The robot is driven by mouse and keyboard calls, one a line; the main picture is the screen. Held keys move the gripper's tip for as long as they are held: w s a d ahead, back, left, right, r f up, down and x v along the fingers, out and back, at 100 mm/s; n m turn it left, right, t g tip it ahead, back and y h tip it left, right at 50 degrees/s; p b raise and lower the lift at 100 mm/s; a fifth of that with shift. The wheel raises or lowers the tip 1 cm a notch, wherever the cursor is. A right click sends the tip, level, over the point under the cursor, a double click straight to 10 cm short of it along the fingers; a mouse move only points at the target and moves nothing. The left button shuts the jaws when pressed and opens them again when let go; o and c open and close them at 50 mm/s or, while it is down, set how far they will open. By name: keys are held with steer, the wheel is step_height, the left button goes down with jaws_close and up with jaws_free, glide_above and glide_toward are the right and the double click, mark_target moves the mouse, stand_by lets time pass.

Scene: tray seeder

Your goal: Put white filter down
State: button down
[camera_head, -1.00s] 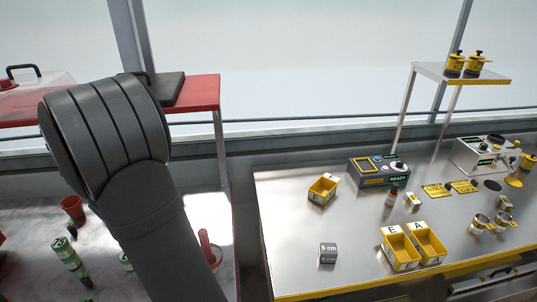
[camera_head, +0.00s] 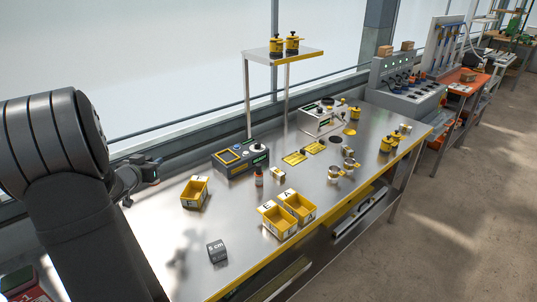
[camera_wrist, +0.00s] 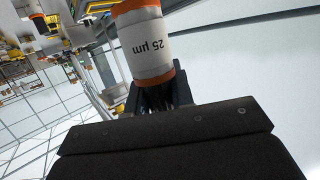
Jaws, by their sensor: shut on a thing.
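The white filter (camera_wrist: 143,45) is a white cylinder with orange bands and the print "25 µm". It fills the upper middle of the wrist view. My gripper (camera_wrist: 158,97) is shut on its lower end there. In the head view my gripper (camera_head: 150,172) shows beside my arm at the left, above the back left part of the metal bench (camera_head: 165,225). I cannot clearly make out the filter in the head view.
On the bench are a yellow bin (camera_head: 194,193), two joined yellow bins (camera_head: 287,215), a grey 5 cm cube (camera_head: 217,251), a small bottle (camera_head: 259,177) and a grey control box (camera_head: 243,160). A raised shelf (camera_head: 283,56) stands behind. The bench's front left is mostly clear.

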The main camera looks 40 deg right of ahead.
steer(key=s+d+m+g+h, duration=0.1)
steer(key=s+d+m+g, duration=0.1)
steer(key=s+d, duration=0.65)
steer(key=s+d+m+g+h, duration=0.15)
steer(key=s+d, duration=0.25)
steer(key=d, duration=0.9)
steer(key=s+d+m+g+h, duration=0.1)
steer(key=s+d+m+g, duration=0.15)
steer(key=s+d, duration=0.55)
glide_above(244, 192)
step_height(244, 192, down, 12)
steer(key=shift+n, duration=0.4)
step_height(244, 192, down, 4)
steer(key=shift+w+f, duration=0.1)
steer(key=shift+w, duration=0.05)
steer(key=shift+f, duration=0.3)
